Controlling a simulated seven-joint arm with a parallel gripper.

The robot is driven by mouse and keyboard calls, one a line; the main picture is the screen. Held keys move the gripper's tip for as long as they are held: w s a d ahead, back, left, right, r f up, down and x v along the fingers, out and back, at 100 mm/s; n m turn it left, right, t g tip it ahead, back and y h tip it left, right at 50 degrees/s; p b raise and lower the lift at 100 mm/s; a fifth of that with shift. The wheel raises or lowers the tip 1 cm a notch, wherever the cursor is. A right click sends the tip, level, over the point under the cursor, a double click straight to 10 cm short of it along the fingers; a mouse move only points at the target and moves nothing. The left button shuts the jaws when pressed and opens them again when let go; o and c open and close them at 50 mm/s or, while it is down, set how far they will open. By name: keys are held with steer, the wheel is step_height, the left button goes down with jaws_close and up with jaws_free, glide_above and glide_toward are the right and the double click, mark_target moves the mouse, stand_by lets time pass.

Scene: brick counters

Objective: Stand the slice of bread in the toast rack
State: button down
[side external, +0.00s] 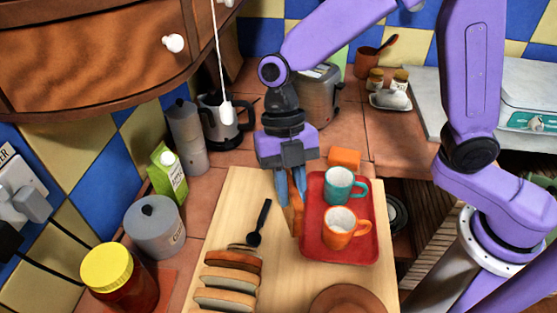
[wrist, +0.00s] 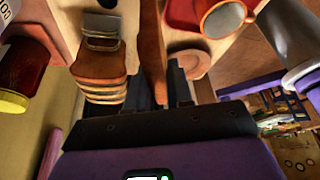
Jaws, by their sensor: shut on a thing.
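My gripper (side external: 291,190) points down over the wooden board, shut on a brown slice of bread (side external: 297,215) that hangs edge-on between its fingers. In the wrist view the slice (wrist: 153,50) shows as a thin upright strip. The toast rack (side external: 243,247) stands on the board, in front and to the left of my gripper in the side view, with several slices (side external: 230,279) in it. In the wrist view the rack (wrist: 103,27) is left of the held slice, apart from it. Most of the rack's frame is hidden by its slices.
A red tray (side external: 367,247) with a teal mug (side external: 339,188) and an orange mug (side external: 338,230) is close to the right of the held slice. A black spoon (side external: 259,224) lies to the left. A round brown item (side external: 345,301) is at the front. A red jar (side external: 122,283) stands left.

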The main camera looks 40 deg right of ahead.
steer(key=w+a+r+n+t+h, duration=0.1)
steer(key=a+r+n+h, duration=0.45)
steer(key=a+n, duration=0.65)
step_height(320, 180, down, 12)
steer(key=d+n, duration=0.1)
steer(key=shift+r+y, duration=0.15)
steer(key=shift+y, duration=0.2)
stand_by(1.2)
steer(key=c, duration=0.9)
jaws_free()
steer(key=shift+r, duration=0.1)
